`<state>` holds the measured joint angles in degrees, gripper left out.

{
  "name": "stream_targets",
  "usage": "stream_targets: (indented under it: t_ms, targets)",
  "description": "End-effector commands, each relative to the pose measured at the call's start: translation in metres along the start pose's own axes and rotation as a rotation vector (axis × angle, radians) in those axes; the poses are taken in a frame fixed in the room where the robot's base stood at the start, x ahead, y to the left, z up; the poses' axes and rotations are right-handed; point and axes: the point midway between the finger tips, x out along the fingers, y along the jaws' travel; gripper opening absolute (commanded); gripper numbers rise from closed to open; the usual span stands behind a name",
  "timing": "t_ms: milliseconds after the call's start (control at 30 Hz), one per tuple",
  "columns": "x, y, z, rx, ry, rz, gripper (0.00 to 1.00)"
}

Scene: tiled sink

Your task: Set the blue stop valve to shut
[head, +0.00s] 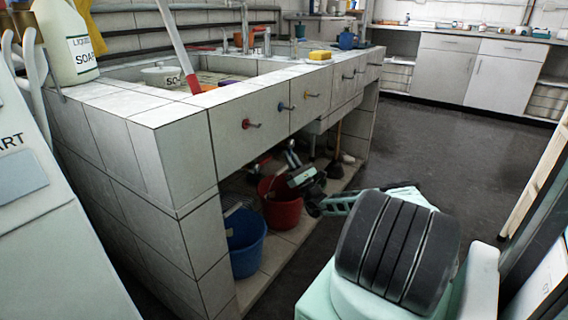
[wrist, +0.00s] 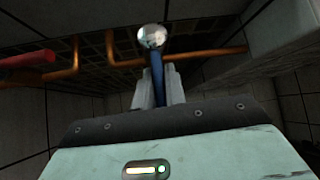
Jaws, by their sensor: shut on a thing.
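The blue stop valve's handle (wrist: 157,80) is a narrow blue lever in the middle of the wrist view, with a round silver end (wrist: 152,36) above it. My gripper (wrist: 158,88) is shut on the blue lever, one pale finger on each side. The lower part of the lever is hidden between the fingers. In the head view my gripper (head: 291,153) reaches under the tiled sink counter, above the red bucket. I cannot make out the blue valve in that view.
Copper pipes (wrist: 190,57) run along the tiled wall by the valve. A red lever (wrist: 25,60) is at the left. Below the counter (head: 190,150) stand a blue bucket (head: 245,245) and a red bucket (head: 281,208). Dark floor lies open to the right.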

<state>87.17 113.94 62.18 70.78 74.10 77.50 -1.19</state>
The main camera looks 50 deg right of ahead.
Motion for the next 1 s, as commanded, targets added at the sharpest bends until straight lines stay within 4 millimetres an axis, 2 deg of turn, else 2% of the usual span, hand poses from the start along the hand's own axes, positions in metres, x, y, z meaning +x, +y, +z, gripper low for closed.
stream_targets:
  t_ms: [133, 500, 533, 600, 867, 1000]
  targets:
    - [-0.0015, -0.0064, -0.0015, 0.009, 0.007, -0.014, 0.0]
    - [-0.0013, -0.0066, -0.0014, 0.013, 0.007, -0.015, 0.0]
    - [-0.0013, -0.0065, -0.0014, 0.013, 0.007, -0.015, 0.18]
    - [-0.0011, -0.0064, -0.0014, 0.013, 0.007, -0.014, 0.34]
    - [-0.0005, -0.006, -0.0009, 0.013, 0.005, -0.013, 0.34]
    - [-0.0093, -0.0062, -0.0013, 0.012, 0.005, -0.014, 0.34]
